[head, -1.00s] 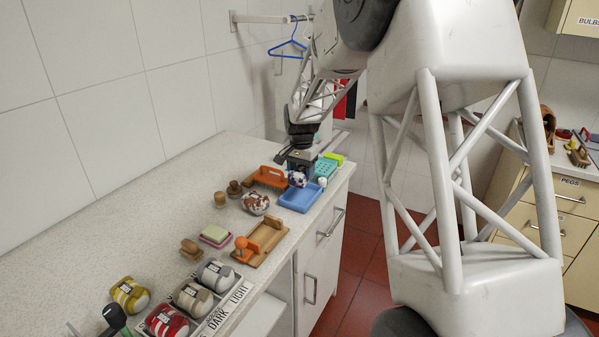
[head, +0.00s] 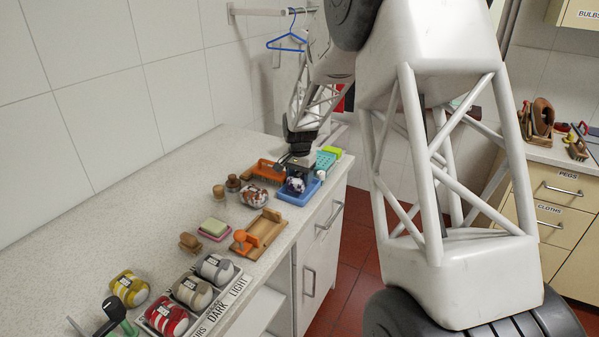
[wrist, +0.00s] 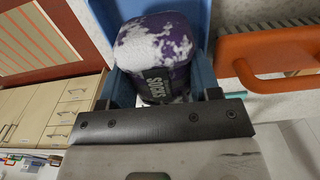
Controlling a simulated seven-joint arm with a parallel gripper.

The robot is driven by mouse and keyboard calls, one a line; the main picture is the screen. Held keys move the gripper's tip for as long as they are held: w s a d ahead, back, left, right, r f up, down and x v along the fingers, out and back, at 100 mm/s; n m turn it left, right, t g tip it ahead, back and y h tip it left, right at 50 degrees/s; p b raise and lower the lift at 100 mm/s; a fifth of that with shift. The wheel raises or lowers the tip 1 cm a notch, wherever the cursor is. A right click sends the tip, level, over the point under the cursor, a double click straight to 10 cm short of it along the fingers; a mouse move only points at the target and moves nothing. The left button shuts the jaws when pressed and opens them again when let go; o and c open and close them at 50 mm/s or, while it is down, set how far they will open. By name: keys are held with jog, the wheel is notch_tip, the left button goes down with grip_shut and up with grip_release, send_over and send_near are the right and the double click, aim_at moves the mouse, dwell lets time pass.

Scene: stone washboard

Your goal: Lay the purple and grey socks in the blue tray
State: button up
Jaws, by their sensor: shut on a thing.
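The purple and grey socks (head: 295,185) are a rolled, mottled bundle with a dark label band. My gripper (head: 297,175) points down and is shut on them. In the wrist view the socks (wrist: 155,50) fill the space between the two fingers. The blue tray (head: 291,199) sits near the counter's right edge, and the socks are over it in the head view. The tray also shows around the bundle in the wrist view (wrist: 200,14). I cannot tell whether the socks touch its floor.
An orange-brown brush (head: 262,168) lies close left of the tray; its handle (wrist: 285,55) is near my gripper. A teal basket (head: 325,162) stands behind. A mottled brown-white bundle (head: 254,196) and a wooden board (head: 262,232) lie in front.

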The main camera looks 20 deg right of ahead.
jog(key=shift+f, duration=0.55)
jog(key=o, duration=1.1)
jog(key=shift+r, duration=3.9)
